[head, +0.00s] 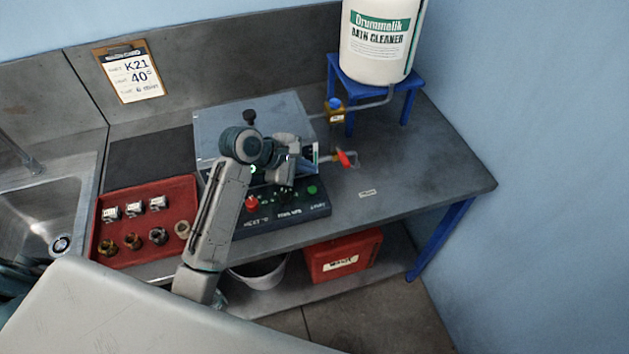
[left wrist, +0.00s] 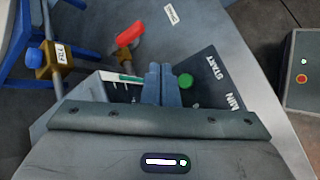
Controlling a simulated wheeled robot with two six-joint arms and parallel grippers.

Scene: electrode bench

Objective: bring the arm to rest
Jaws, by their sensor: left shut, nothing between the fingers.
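My left arm (head: 220,215) reaches up from the bottom over the bench, bent at its elbow. My left gripper (head: 287,190) hangs over the front panel of the bench device (head: 318,209), near its buttons. In the left wrist view the two fingers of the left gripper (left wrist: 161,84) are together with nothing between them. The green button (left wrist: 185,81) shows just beside the fingertips; I cannot tell whether they touch the panel. My right gripper is not in view.
A red tray (head: 150,193) with small parts lies at left by the sink (head: 35,212). The device's clear cover (head: 215,118), the red-handled valve (head: 345,158) and the blue stand (head: 408,98) with the cleaner drum (head: 380,45) are close. The bench's right end is clear.

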